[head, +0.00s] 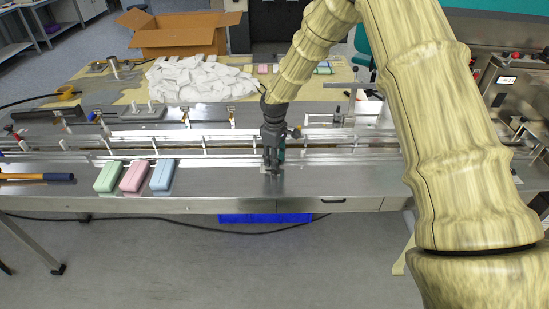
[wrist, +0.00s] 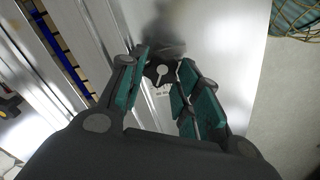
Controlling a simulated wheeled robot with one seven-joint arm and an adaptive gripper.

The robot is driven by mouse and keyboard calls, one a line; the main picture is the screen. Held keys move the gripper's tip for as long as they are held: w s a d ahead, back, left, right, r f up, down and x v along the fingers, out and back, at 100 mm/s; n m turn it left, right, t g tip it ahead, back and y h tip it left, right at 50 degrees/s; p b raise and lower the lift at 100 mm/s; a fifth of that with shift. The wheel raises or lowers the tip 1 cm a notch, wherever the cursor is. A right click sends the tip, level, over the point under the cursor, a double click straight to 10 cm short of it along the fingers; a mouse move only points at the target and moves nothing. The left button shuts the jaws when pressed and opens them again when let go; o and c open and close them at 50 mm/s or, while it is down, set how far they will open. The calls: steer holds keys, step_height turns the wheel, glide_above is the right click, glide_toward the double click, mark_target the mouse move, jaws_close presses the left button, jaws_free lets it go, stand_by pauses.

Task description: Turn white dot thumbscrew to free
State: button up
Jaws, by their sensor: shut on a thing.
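The white dot thumbscrew (wrist: 161,71) is a small dark knob with a pale round mark, seen in the wrist view between my fingertips. My gripper (wrist: 165,66) points down at it with its teal-padded fingers on either side, shut on it. In the head view my gripper (head: 272,165) is at the front strip of the steel bench, beside the conveyor rails. The thumbscrew is hidden there behind the fingers. A small label shows just below the knob in the wrist view, too small to read.
Green (head: 107,177), pink (head: 134,176) and blue (head: 162,175) blocks lie on the bench front, left of my gripper. White conveyor rails (head: 215,150) run close behind it. A pile of white packets (head: 200,80) and a cardboard box (head: 185,35) are farther back.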

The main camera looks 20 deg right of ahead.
steer(key=shift+w+r, duration=0.15)
steer(key=o, duration=0.9)
steer(key=shift+c, duration=0.2)
steer(key=shift+o, duration=0.9)
step_height(320, 180, up, 12)
